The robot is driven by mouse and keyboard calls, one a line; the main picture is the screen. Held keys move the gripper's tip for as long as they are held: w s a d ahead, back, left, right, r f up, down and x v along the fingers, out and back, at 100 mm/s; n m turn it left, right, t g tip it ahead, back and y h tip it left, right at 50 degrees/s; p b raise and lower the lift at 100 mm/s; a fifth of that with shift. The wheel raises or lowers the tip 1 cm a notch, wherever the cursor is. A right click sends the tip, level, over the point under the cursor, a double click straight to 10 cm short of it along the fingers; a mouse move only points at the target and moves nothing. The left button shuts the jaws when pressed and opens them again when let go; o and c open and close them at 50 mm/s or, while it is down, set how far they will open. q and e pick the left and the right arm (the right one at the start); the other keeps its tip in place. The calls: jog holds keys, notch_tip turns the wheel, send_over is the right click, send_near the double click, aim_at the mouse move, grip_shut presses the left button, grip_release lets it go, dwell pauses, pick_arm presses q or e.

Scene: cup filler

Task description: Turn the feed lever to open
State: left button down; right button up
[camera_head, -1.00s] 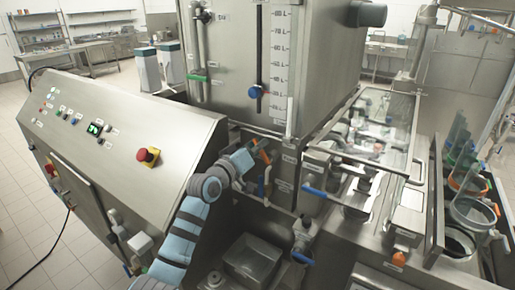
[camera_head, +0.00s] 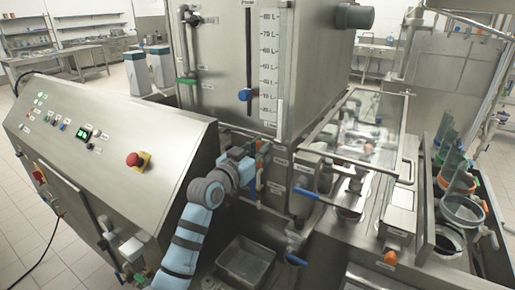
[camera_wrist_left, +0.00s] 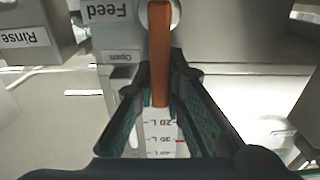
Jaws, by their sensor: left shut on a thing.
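The orange feed lever (camera_wrist_left: 158,35) runs straight down from its round pivot in the left wrist view. My left gripper (camera_wrist_left: 160,85) has its two dark green-padded fingers on either side of the lever's free end and is shut on it. An upside-down "Feed" label (camera_wrist_left: 103,10) and a smaller "Open" label (camera_wrist_left: 122,56) are left of the lever. In the head view my left gripper (camera_head: 252,153) is at the front of the machine, below the tank, and mostly hides the lever. My right gripper is not in view.
The steel tank (camera_head: 222,60) with its litre scale (camera_head: 268,70) stands behind the gripper. The sloped control panel (camera_head: 110,140) is left of my arm. A blue-handled valve (camera_head: 306,193) is to the right. A "Rinse" label (camera_wrist_left: 25,38) shows left in the wrist view.

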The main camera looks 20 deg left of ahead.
pick_arm(q)
jog(key=shift+f, duration=0.25)
jog(key=c, duration=1.8)
grip_release()
jog(key=shift+o, duration=1)
jog(key=shift+s+r, duration=0.1)
jog(key=shift+r, duration=0.1)
jog(key=s+a, duration=0.2)
jog(key=s, duration=1)
jog(key=shift+w, duration=0.15)
